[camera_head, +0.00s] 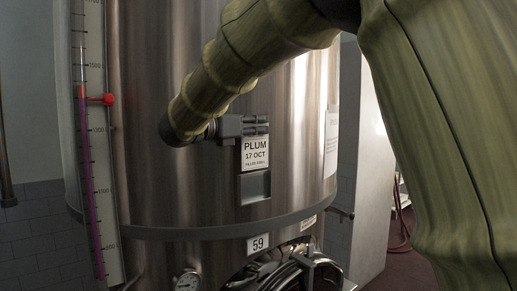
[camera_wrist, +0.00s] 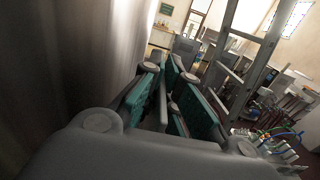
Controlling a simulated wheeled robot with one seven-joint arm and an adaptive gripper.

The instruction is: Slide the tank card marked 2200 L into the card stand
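A white card (camera_head: 255,153) reads PLUM, 17 OCT, with a third line too small to read surely. My gripper (camera_head: 258,125) comes from the left across the front of the steel tank, and its fingers are shut on the card's top edge. The card hangs upright, its face to the head camera. Just below it is a grey rectangular holder (camera_head: 255,187) on the tank front, seemingly the card stand. I cannot tell if the card's lower edge touches it. In the wrist view my fingers (camera_wrist: 170,88) with green pads are close together; the card's face is hidden there.
The steel tank (camera_head: 160,190) stands close behind my gripper. A sight scale (camera_head: 103,190) with purple liquid and a red marker (camera_head: 107,99) is at left. A plate marked 59 (camera_head: 258,244), a gauge (camera_head: 187,281) and a round hatch (camera_head: 285,270) lie below.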

